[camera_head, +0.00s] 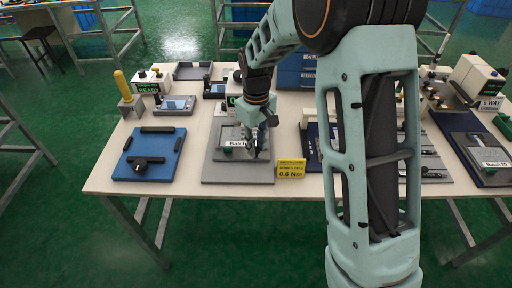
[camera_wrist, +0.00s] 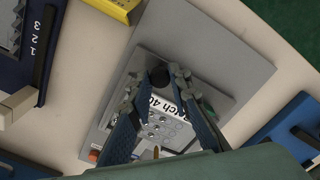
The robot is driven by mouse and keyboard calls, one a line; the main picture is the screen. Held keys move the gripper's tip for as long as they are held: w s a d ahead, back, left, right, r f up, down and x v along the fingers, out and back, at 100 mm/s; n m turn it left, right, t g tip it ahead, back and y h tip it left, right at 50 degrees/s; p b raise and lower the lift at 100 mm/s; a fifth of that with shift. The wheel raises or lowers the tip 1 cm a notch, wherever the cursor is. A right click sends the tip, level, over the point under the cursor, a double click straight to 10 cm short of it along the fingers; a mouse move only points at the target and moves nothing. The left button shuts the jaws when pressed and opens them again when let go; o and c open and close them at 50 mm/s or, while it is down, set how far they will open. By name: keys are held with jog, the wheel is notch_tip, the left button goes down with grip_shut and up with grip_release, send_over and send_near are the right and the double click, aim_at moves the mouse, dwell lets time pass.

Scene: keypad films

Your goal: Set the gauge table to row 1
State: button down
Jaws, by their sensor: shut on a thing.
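My gripper (camera_head: 254,152) is over a grey plate (camera_head: 222,173) with a raised part labelled "Batch" (camera_head: 234,143). In the wrist view my fingertips (camera_wrist: 158,78) are shut on a round black knob (camera_wrist: 159,75). A dark blue board (camera_wrist: 22,70) at the left bears the numbers 3, 2, 1. I cannot tell for sure which part is the gauge table.
A yellow sign (camera_head: 291,168) reading "0.6 Nm" stands just right of the grey plate. Other fixtures stand along the back and right of the table. Bare table (camera_head: 195,165) separates the blue board and grey plate.

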jog(key=c, duration=1.8)
grip_release()
jog(key=shift+o, duration=0.2)
jog(key=shift+r, duration=0.1)
notch_tip(320, 180, up, 12)
